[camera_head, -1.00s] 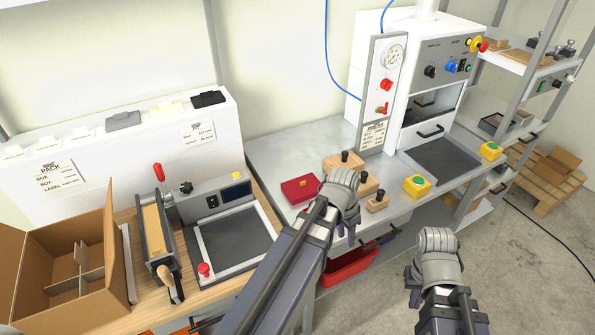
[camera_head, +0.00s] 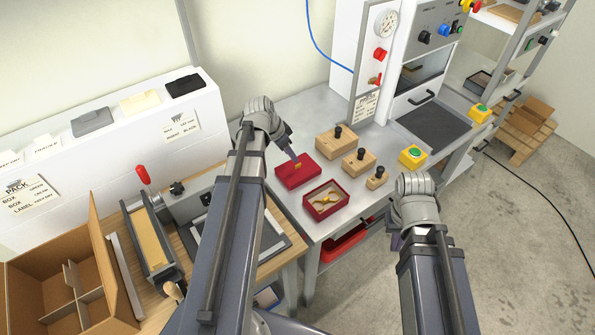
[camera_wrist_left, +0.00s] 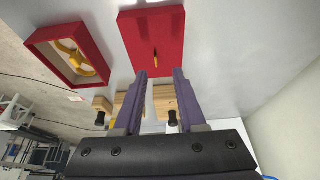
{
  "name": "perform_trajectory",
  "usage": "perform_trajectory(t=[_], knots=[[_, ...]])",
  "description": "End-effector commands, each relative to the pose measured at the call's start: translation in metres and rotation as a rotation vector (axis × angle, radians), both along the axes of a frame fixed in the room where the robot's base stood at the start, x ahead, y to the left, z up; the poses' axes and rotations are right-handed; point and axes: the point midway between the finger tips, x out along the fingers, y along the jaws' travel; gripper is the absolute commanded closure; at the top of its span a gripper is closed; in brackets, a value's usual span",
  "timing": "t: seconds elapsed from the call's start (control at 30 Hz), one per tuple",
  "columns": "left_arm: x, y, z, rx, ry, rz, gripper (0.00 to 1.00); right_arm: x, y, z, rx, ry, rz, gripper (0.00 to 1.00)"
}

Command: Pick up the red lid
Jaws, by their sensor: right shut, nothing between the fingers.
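The red lid (camera_head: 298,170) is a flat red block with a small yellow tab on top, lying on the grey bench. My left gripper (camera_head: 293,157) is at the lid's back left side, fingers pointing down towards it. In the left wrist view the lid (camera_wrist_left: 150,32) lies just beyond the fingertips (camera_wrist_left: 160,74). The fingers are apart, with the tab roughly in line with the gap; nothing is between them. An open red box (camera_head: 318,210) with a gold-coloured item inside sits in front of the lid. My right gripper (camera_head: 396,241) is beyond the bench's front edge, fingers mostly hidden.
Several wooden blocks with black knobs (camera_head: 336,143) stand right of the lid. A yellow button box (camera_head: 413,157) is further right. A white press (camera_head: 405,90) stands behind. A cardboard box (camera_head: 110,265) is at the left. Bare bench shows around the lid.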

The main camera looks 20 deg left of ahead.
Motion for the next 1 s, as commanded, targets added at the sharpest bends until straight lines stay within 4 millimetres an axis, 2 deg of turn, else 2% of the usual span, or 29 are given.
perform_trajectory(t=[0.03,0.23,0.37,0.7,1.0], knots=[[0.002,-0.001,-0.009,0.000,0.000,-0.001,0.60,0.000,0.000,-0.009,0.000,0.000,0.000,1.00],[0.003,-0.003,-0.009,0.000,0.000,0.000,0.60,0.000,0.000,-0.009,0.000,0.000,0.000,1.00],[0.004,-0.005,-0.017,0.000,0.001,0.000,0.60,0.000,0.000,-0.017,0.000,0.000,0.000,1.00],[0.015,-0.016,-0.055,0.000,0.001,-0.001,0.60,0.000,0.000,-0.055,0.000,0.000,0.000,1.00],[0.017,-0.017,-0.056,-0.001,0.002,0.001,0.60,0.000,0.000,-0.056,0.000,0.000,0.000,1.00]])
